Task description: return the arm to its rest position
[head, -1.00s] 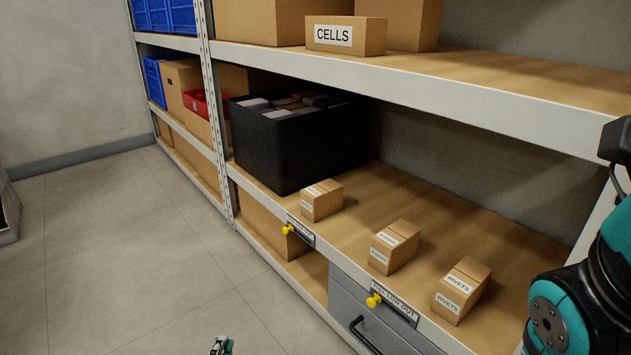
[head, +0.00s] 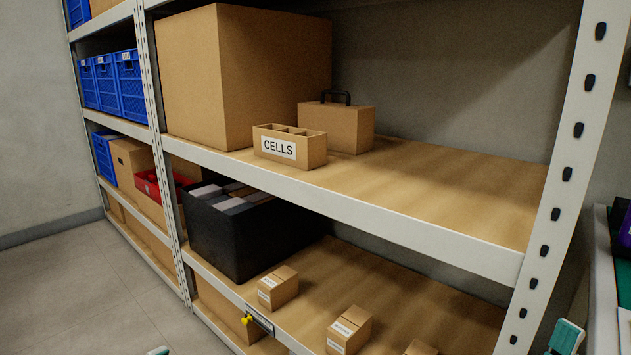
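A teal tip of my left gripper (head: 158,351) just shows at the bottom edge of the head view, left of centre. The rest of it is cut off, so I cannot tell whether it is open or shut. A teal and dark part of my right gripper (head: 567,338) shows at the bottom right, in front of the shelf's right post. Most of it is below the frame, and its opening cannot be made out. No object is visible in either gripper.
The upper shelf (head: 440,185) holds a CELLS box (head: 302,154), a large carton (head: 200,80) and a handled box (head: 350,128). Below are a black bin (head: 225,240) and small cartons (head: 279,287). A white post (head: 560,165) stands right; floor (head: 80,290) at left is clear.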

